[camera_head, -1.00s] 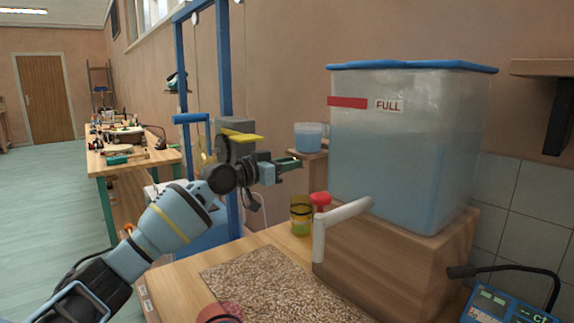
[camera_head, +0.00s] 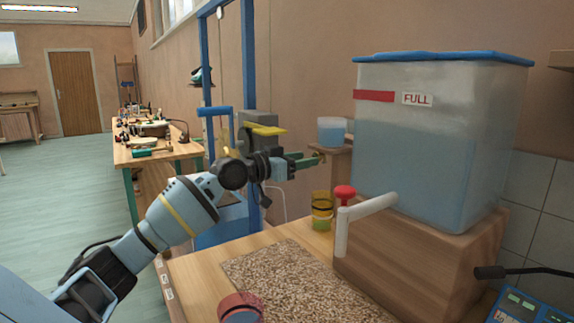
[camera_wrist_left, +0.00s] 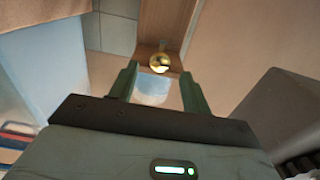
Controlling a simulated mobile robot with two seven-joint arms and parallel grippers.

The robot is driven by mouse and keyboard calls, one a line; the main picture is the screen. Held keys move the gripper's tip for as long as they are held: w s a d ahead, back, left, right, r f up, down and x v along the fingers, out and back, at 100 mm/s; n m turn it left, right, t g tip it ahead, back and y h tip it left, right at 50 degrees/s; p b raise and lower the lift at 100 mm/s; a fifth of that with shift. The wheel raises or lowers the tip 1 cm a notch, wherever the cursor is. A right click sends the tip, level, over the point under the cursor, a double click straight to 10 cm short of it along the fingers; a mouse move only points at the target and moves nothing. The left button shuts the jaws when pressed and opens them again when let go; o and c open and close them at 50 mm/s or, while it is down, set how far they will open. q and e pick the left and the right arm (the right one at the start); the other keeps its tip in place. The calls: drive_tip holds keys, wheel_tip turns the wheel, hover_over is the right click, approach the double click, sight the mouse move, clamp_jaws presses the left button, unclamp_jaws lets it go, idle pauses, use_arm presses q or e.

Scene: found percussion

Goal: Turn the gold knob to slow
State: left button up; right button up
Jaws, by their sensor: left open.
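The gold knob (camera_wrist_left: 159,62) is a small round brass-coloured piece on the wooden stand (camera_wrist_left: 165,20), ahead of my fingertips in the left wrist view. My left gripper (camera_wrist_left: 158,80) is open, with one green finger on each side of the knob in that picture. I cannot tell whether the fingers touch it. In the head view my left gripper (camera_head: 308,160) is level with the top of the wooden stand (camera_head: 340,165), under the small tub of blue liquid (camera_head: 331,131). The knob is mostly hidden there by the fingers. No slow marking is readable. My right gripper is out of view.
A large water tank (camera_head: 425,140) with a red tap (camera_head: 344,192) and white spout stands on a wooden block at right. A yellow-green cup (camera_head: 322,212), a pebbled mat (camera_head: 295,278) and a red cup (camera_head: 241,305) are on the table. A blue frame (camera_head: 207,70) rises behind my arm.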

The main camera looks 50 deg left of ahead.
use_arm(q)
drive_tip(key=shift+s+a+b, duration=0.2)
drive_tip(key=shift+s+b, duration=0.35)
drive_tip(key=shift+s, duration=1.95)
